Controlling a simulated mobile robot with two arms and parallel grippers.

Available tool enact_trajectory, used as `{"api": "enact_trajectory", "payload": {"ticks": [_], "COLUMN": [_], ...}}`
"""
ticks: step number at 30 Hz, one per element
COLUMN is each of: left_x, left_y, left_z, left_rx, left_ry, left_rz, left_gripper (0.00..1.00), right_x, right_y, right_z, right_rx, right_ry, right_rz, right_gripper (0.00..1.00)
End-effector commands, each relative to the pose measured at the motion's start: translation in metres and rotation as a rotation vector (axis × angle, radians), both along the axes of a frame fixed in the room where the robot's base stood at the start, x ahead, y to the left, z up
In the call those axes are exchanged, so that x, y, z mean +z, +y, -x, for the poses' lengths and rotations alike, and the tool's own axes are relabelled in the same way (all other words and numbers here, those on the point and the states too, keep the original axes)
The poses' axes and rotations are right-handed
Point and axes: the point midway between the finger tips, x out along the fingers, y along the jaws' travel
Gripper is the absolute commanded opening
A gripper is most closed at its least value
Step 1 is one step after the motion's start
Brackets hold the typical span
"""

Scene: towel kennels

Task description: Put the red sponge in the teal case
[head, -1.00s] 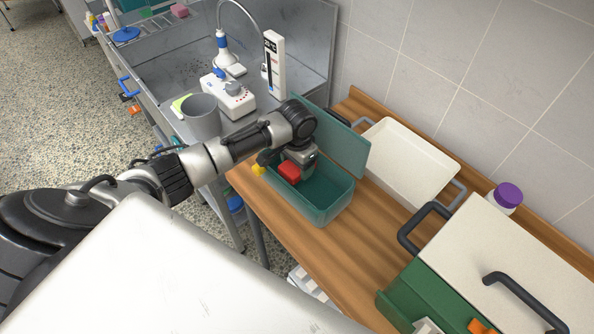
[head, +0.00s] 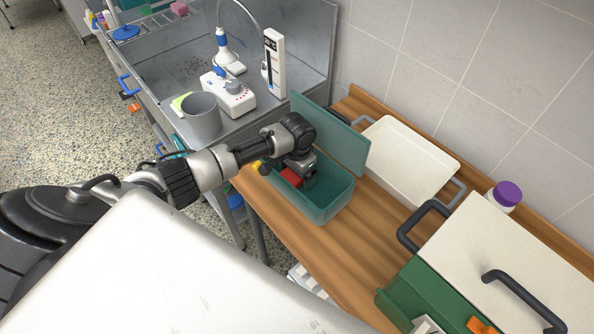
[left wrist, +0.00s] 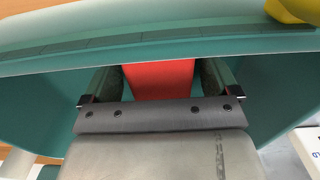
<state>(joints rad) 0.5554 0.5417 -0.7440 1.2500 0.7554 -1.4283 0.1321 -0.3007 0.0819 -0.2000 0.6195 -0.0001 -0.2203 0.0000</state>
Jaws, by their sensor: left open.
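The teal case (head: 330,205) stands on the wooden counter with its lid (head: 335,140) raised at the back. The red sponge (head: 290,178) is inside the case's opening at its left end, partly hidden by my gripper. My left gripper (head: 302,180) reaches down into the case from above, right at the sponge. In the left wrist view the red sponge (left wrist: 160,75) shows between the two open fingers, with the case wall (left wrist: 60,50) beyond. Whether the sponge touches the case floor is hidden. My right gripper is not in view.
A yellow object (head: 257,167) lies just left of the case. A cream tray (head: 410,165) stands behind it, and a green box (head: 420,295) and a cream lid with dark handles (head: 500,250) stand at right. A grey cup (head: 202,118) stands at the sink.

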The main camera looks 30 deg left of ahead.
Motion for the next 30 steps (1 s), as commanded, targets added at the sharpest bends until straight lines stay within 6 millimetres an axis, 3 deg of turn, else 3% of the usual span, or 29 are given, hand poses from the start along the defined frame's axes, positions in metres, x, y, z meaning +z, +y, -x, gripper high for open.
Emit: {"api": "enact_trajectory", "payload": {"ticks": [8, 21, 30], "left_x": [0.013, 0.101, 0.123], "left_y": [0.000, 0.000, 0.000], "left_z": [-0.001, -0.001, 0.000], "left_rx": [-0.001, 0.000, 0.001], "left_ry": [-0.003, -0.004, 0.000], "left_rz": [0.001, 0.000, 0.000], "left_gripper": [0.90, 0.90, 0.90], "right_x": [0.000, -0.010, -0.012], "right_y": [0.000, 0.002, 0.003], "right_z": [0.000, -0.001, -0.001], "right_rx": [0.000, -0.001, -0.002], "right_ry": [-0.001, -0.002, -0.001], "right_rz": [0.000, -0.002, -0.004], "right_gripper": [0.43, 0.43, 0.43]}}
